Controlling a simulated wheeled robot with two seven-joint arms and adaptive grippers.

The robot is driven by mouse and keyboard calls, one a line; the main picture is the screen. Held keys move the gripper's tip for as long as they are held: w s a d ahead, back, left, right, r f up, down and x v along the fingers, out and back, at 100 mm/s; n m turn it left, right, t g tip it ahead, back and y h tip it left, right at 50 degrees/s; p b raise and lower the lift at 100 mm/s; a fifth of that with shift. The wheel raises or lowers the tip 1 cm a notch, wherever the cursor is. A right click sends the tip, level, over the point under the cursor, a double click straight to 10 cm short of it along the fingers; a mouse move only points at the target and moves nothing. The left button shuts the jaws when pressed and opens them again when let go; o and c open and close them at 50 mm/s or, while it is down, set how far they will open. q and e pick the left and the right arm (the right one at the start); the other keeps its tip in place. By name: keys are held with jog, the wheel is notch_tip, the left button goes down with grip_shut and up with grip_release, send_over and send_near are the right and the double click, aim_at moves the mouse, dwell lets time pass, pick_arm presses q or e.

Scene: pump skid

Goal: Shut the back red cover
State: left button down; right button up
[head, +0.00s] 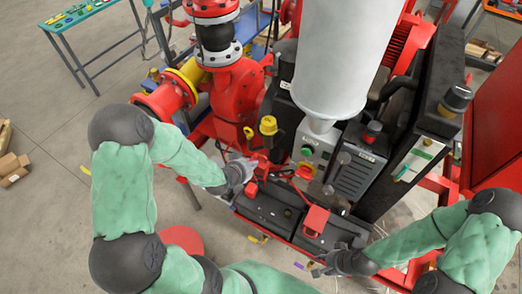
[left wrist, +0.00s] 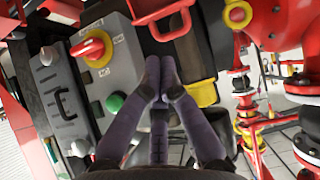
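One red cover (head: 316,220) stands tilted on the black battery box at the right. Further back and left, another red part (head: 262,162), apparently the back cover, is partly hidden by my left gripper (head: 241,171). In the left wrist view a red frame-shaped part (left wrist: 160,14) lies just beyond the fingertips of my left gripper (left wrist: 160,62). Its fingers are together with nothing seen between them; contact with the red part cannot be told. My right gripper (head: 328,264) is low at the front right corner of the battery box, its fingers too small to judge.
A control panel (left wrist: 100,65) with a red knob and green button (left wrist: 114,102) is close beside my left gripper. A yellow cap (head: 268,125) and red pipework (head: 235,90) stand behind it. A grey cylinder (head: 335,60) rises at the back.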

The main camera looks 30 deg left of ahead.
pick_arm(q)
jog(key=shift+t, duration=0.5)
jog(key=w+f, duration=0.1)
jog(key=w, duration=0.2)
jog(key=w+f, duration=0.1)
jog(key=w, duration=0.2)
jog(key=w+a+f, duration=0.1)
jog(key=w, duration=0.2)
jog(key=shift+f, duration=0.1)
